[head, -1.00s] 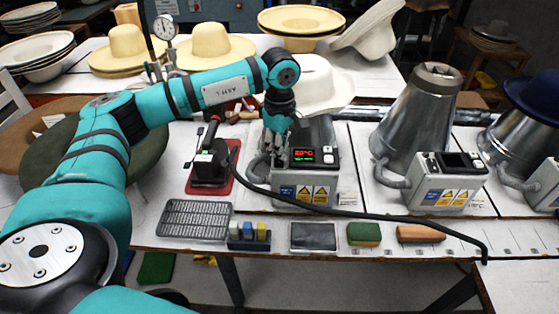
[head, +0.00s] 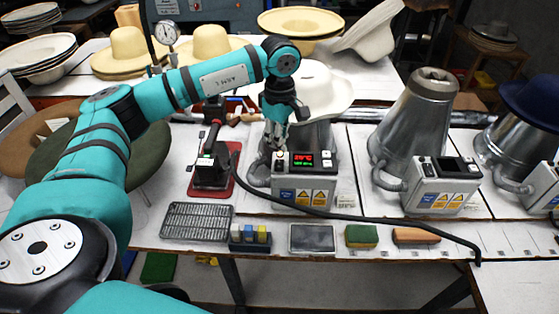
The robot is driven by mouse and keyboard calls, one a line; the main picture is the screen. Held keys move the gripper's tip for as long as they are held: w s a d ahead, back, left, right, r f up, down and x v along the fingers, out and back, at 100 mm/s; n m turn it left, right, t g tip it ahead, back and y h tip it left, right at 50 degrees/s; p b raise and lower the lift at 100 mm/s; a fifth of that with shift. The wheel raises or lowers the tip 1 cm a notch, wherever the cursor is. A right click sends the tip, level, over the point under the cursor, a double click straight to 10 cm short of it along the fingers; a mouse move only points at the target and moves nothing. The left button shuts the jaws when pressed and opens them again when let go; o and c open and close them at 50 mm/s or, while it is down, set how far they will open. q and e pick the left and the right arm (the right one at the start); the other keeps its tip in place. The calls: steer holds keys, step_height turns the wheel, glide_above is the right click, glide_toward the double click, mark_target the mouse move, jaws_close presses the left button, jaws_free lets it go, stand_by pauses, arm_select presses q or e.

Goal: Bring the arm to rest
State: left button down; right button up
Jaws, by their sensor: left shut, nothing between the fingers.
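My left arm reaches in from the left over the bench in the head view. Its gripper (head: 279,151) points down, shut and empty, just above and behind the top left of the control box (head: 305,187) with a lit red and green display. I cannot tell whether the fingertips touch the box. A white hat (head: 318,92) sits on the metal form behind the gripper, and my wrist hides its left part. My right gripper is not in view.
A black hand tool (head: 210,168) stands on a red base left of the box. A dark hose (head: 370,216) runs across the bench front. Metal cones (head: 420,115) stand to the right. A wire rack (head: 196,221), sponges and a dark pad lie along the front edge.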

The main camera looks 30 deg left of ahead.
arm_select(q)
step_height(320, 180, up, 2)
steer(key=shift+p, duration=0.4)
